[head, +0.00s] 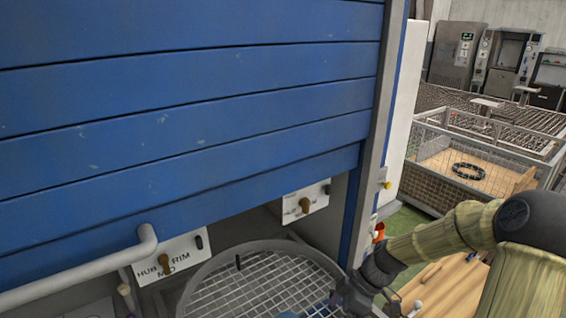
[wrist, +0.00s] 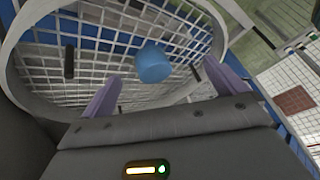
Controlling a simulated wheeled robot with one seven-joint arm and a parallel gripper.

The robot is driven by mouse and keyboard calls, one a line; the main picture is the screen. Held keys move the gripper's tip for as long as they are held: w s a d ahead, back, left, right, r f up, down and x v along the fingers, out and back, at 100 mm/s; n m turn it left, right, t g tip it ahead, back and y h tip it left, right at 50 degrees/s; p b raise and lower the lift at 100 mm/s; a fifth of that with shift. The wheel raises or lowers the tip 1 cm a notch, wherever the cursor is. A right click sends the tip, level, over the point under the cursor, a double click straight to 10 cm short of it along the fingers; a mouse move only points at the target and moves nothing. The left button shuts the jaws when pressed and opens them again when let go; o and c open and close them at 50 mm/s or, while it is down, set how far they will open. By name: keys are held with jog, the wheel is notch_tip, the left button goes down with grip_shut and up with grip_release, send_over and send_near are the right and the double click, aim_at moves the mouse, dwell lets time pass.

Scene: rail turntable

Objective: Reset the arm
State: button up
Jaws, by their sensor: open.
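My arm reaches in from the lower right in the head view. My gripper (head: 350,296) is at the right edge of a round grey mesh turntable (head: 262,290), below a blue slatted shutter (head: 190,110). In the wrist view my gripper (wrist: 150,88) is open, with its two purple fingers apart. A blue rounded object (wrist: 153,64) shows between and beyond the fingertips, in front of the mesh. I cannot tell whether it touches anything. The mesh turntable also fills the upper wrist view (wrist: 25,75).
A grey pipe handle (head: 80,268) crosses the shutter's lower left. A white panel with a brown knob (head: 172,262) hangs under it, and another panel (head: 305,203) further right. A grey post (head: 380,120) edges the shutter. A wire cage (head: 430,185) stands at right.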

jog(key=s+d+r+m+t+h, duration=0.1)
jog(key=s+r+m+h, duration=0.2)
jog(key=m, duration=0.4)
jog(key=s+r+m+t+h, duration=0.2)
jog(key=s+r+m+h, duration=0.1)
jog(key=s+m, duration=0.3)
jog(key=shift+s+d+r+m+t, duration=0.3)
jog(key=shift+d+r+m, duration=0.15)
jog(key=shift+m, duration=0.55)
